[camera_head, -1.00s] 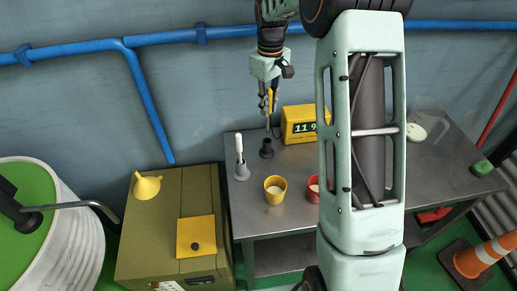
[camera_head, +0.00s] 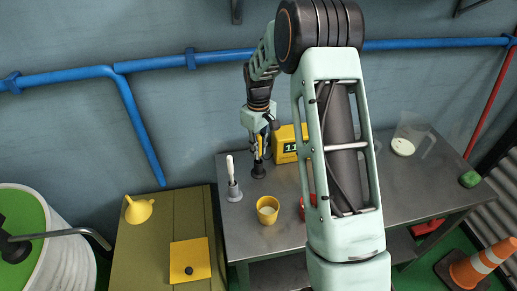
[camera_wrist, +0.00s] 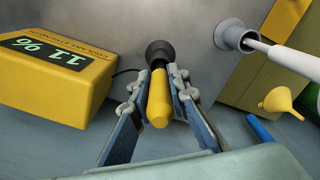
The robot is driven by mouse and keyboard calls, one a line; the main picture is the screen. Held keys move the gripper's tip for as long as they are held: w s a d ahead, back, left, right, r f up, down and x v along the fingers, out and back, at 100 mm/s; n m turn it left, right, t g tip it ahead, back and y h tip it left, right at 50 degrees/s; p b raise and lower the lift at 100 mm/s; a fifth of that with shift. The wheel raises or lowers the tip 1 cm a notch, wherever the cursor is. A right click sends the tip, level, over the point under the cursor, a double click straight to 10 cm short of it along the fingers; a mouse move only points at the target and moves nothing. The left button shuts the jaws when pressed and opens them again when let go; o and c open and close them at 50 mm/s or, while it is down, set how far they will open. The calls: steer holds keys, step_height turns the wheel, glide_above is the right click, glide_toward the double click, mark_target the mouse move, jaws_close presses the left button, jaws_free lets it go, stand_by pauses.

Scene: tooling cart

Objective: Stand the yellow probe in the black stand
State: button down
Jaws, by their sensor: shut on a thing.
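My gripper (camera_head: 259,155) points down over the cart top, its fingers on both sides of the yellow probe. The yellow probe (camera_wrist: 158,103) is held roughly upright between the fingers in the wrist view, its thick yellow end toward the camera. The black stand (camera_head: 258,173) stands on the cart directly below; it also shows in the wrist view (camera_wrist: 160,49). The probe's lower end lines up with the stand's mouth and overlaps it in view. How far it is inside, if at all, I cannot tell.
A yellow display box (camera_head: 286,150) is close to the right of my gripper. A white-handled tool stands in a grey holder (camera_head: 234,193) to the left. A yellow cup (camera_head: 267,210) and a partly hidden red cup (camera_head: 303,208) are nearer the front. A clear jug (camera_head: 411,138) stands far right.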

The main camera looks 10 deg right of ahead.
steer(key=c, duration=1.8)
jaws_free()
steer(key=shift+f, duration=0.1)
steer(key=shift+c, duration=0.2)
step_height(320, 180, up, 12)
steer(key=shift+r, duration=0.2)
